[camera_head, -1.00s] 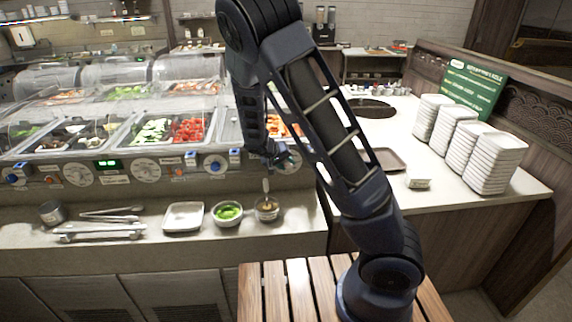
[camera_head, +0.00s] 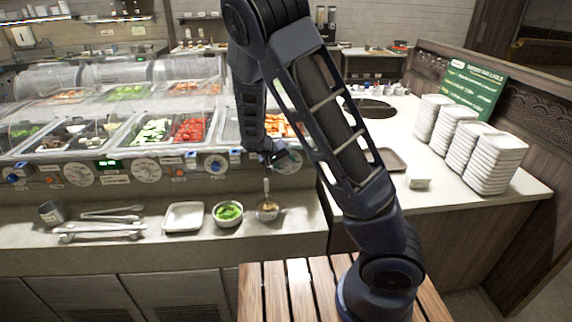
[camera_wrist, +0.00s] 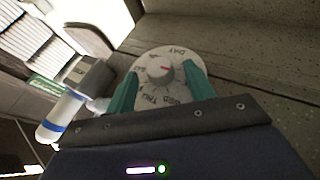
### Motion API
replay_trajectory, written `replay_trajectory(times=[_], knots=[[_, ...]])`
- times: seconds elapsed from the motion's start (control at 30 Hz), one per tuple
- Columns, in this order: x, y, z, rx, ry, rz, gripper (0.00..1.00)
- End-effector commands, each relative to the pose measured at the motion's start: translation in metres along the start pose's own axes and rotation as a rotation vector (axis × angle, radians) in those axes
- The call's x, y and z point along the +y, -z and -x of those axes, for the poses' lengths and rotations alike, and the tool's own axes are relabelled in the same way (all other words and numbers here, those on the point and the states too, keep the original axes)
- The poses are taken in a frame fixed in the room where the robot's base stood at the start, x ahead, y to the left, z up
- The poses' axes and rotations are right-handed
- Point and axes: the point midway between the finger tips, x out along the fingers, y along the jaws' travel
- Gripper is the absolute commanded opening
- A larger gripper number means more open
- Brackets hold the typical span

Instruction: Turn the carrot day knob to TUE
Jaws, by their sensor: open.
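In the wrist view, a round pale dial (camera_wrist: 143,57) carries day lettering around its rim; I can read DAY, and THU and WED look likely. Its grey centre knob (camera_wrist: 156,74) has a small red mark. My gripper (camera_wrist: 161,88) is open, with one green finger to the left of the knob and one to the right, over the dial's lower part. I cannot tell whether either finger touches the knob. In the head view, my gripper (camera_head: 284,160) is at the counter's front panel, and the arm largely hides this dial.
A white cylinder with a blue band (camera_wrist: 62,117) lies left of my gripper in the wrist view. Other dials (camera_head: 147,171) line the panel. Below are a green sauce bowl (camera_head: 228,214), a bowl with a spoon (camera_head: 267,210), a white tray (camera_head: 184,217) and tongs (camera_head: 105,231).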

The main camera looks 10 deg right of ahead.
Motion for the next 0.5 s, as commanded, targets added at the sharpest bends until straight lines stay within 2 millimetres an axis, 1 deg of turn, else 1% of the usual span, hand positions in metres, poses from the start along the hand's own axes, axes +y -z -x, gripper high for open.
replay_trajectory(times=[0.03, 0.3, 0.5], knots=[[0.000, 0.000, 0.009, 0.002, 0.003, 0.000, 0.53], [0.000, 0.000, 0.054, 0.001, 0.004, -0.002, 0.53], [0.000, 0.001, 0.080, 0.001, 0.003, -0.002, 0.53]])
